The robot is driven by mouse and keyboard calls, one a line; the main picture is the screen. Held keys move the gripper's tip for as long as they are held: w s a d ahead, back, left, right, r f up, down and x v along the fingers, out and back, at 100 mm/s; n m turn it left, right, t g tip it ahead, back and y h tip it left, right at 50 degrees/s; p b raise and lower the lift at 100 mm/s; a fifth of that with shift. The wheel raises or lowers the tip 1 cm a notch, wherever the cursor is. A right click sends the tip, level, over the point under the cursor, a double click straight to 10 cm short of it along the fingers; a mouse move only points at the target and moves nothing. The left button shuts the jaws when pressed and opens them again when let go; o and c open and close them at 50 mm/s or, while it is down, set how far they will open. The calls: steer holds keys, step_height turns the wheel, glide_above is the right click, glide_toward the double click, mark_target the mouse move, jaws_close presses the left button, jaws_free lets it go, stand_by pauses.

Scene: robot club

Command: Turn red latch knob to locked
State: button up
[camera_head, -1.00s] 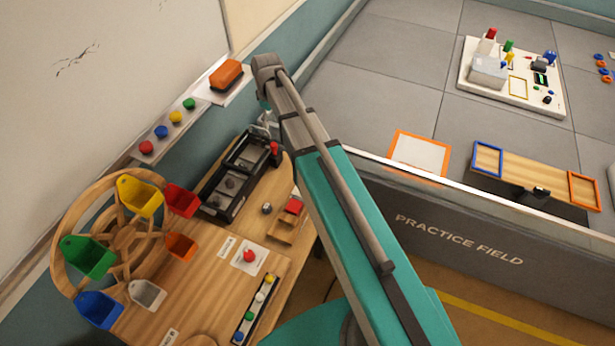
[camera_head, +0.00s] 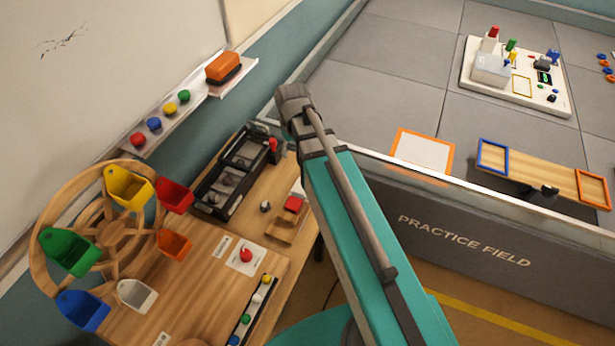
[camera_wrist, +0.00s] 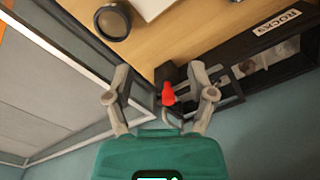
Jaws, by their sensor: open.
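The red latch knob (camera_wrist: 168,96) shows in the wrist view, upright in the picture, between the two fingers of my gripper (camera_wrist: 158,68). The fingers are spread, with space on both sides of the knob, and nothing is held. I cannot tell how far the knob lies from the fingers in depth. In the head view the knob (camera_head: 273,144) is at the right back end of a black case (camera_head: 211,208) with a clear-windowed top. The case, labelled ROCKS, also shows in the wrist view (camera_wrist: 258,42).
A wooden wheel with coloured scoops (camera_head: 112,232) stands left of the case. A red button on a white plate (camera_head: 246,255) and a wooden block with a red top (camera_head: 292,204) are in front. The practice field wall (camera_head: 465,243) is to the right.

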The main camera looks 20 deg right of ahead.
steer(key=s+d+f+m+b, duration=0.2)
steer(key=s+f+m+b, duration=0.1)
steer(key=s, duration=0.4)
steer(key=shift+s+f, duration=0.15)
steer(key=shift+s, duration=0.2)
step_height(320, 180, up, 9)
steer(key=n+p, duration=0.6)
steer(key=p, duration=0.3)
glide_above(272, 140)
steer(key=shift+w, duration=0.1)
steer(key=shift+f, duration=0.2)
step_height(272, 140, down, 14)
steer(key=b, duration=1.3)
steer(key=shift+r+b, duration=0.25)
steer(key=shift+b, duration=0.15)
jaws_close()
